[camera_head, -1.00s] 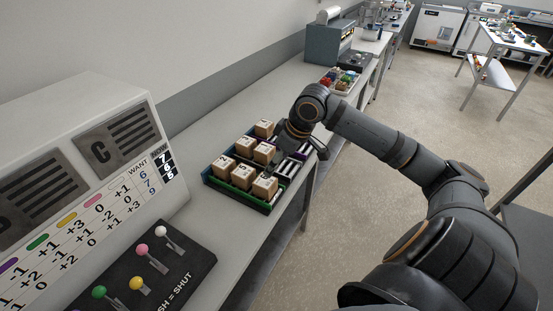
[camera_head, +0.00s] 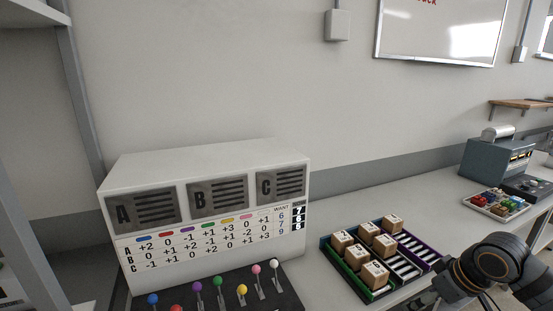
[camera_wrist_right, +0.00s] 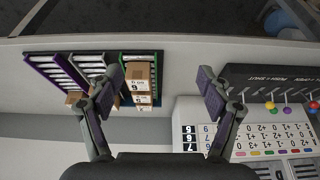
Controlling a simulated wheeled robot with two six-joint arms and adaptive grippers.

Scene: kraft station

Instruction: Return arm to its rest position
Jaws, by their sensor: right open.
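My right arm (camera_head: 490,268) comes in at the lower right of the head view, beside the right end of a block tray. Its gripper is hard to make out there. In the right wrist view my right gripper (camera_wrist_right: 156,92) is open, fingers wide apart with nothing held between them. The tray (camera_head: 352,284) has green and purple slotted sections and holds several cardboard-coloured cubes (camera_head: 374,274). In the wrist view the cubes (camera_wrist_right: 138,76) show upside down beyond the fingers, apart from them. My left gripper is not in view.
A white console (camera_head: 205,165) with panels A, B, C and a number table stands left of the tray. Coloured lever knobs (camera_head: 242,289) sit in front of it. A parts tray (camera_head: 497,203) and a grey machine (camera_head: 495,160) are further right. Bare counter (camera_head: 400,205) lies behind the tray.

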